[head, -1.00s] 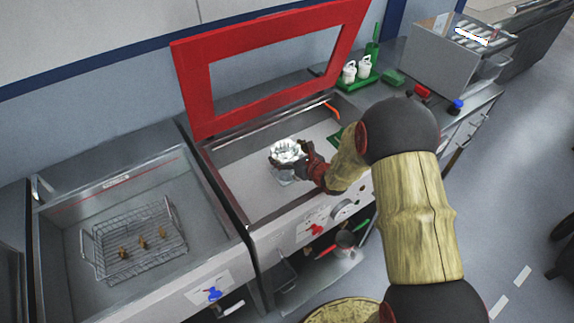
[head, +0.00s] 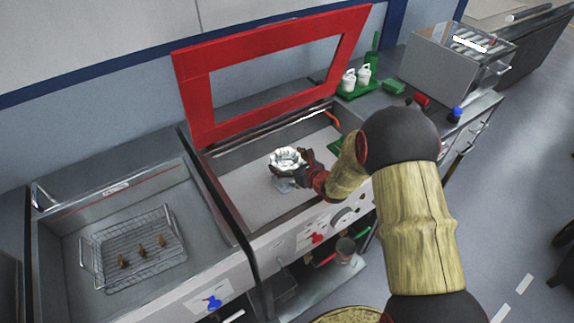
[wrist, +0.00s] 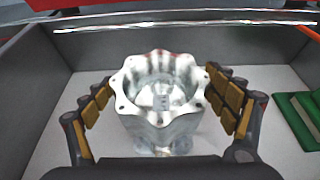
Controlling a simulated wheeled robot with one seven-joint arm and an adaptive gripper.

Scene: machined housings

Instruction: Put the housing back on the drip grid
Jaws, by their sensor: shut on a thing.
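The housing (head: 286,157) is a silvery metal ring with a scalloped rim and small bolt holes, upright in the red-lidded basin (head: 240,203). In the wrist view the housing (wrist: 160,95) sits between the yellow-padded fingers of my gripper (wrist: 160,108), which is shut on it. Its open bore faces up. I cannot tell whether its underside touches the basin floor. A green slatted piece (wrist: 298,117) lies at the basin's right side. I cannot tell whether it is the drip grid; no other piece in view is clearly the grid.
The red-framed lid (head: 192,100) stands open behind the basin. A second basin to the left holds a wire basket (head: 130,285) with several small brass parts. A green tray (head: 356,93) with white bottles and a grey box (head: 432,75) stand on the right counter.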

